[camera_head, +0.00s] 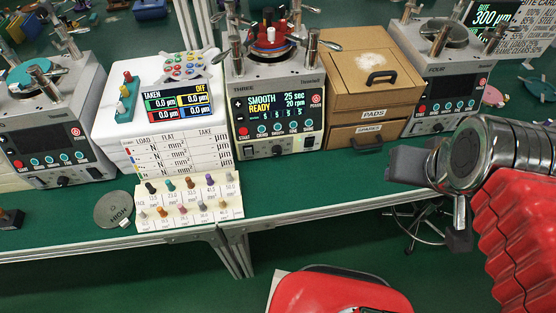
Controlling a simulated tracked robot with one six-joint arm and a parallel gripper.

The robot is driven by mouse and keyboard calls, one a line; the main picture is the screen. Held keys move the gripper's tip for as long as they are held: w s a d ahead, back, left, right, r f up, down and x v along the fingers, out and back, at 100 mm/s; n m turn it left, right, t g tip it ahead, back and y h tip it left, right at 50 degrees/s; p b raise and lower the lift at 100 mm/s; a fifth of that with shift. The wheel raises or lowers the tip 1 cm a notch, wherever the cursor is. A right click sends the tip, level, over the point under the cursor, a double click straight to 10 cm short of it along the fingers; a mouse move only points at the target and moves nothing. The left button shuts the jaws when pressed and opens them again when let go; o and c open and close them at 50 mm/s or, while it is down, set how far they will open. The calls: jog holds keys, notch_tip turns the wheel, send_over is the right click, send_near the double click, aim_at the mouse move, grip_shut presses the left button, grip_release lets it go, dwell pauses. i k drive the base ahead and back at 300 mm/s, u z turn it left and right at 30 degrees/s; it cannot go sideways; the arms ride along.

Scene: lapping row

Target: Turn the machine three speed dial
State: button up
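Machine three (275,85) stands on the green bench at the middle, with THREE on its front. Its lit screen (278,103) reads SMOOTH, READY, 25 sec and 20 rpm. Below the screen are a red start button (244,131) and a row of teal round controls (276,127). A dark knob (277,150) sits low on the front; I cannot read which control is the speed dial. My gripper (408,164) is at the right, in front of the bench edge, well apart from machine three. Its dark fingers overlap in this view, so their opening cannot be judged. I see nothing held.
A cardboard box (372,70) marked PADS and SPARES stands right of machine three, with machine FOUR (440,65) beyond. A white measuring unit (160,105) and a rack of coloured pegs (190,203) stand left. Bare green bench lies before machine three.

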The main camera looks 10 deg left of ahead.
aim_at(276, 149)
jog(key=k, duration=1.6)
jog(key=u, duration=1.2)
jog(key=i, duration=1)
jog(key=u, duration=0.1)
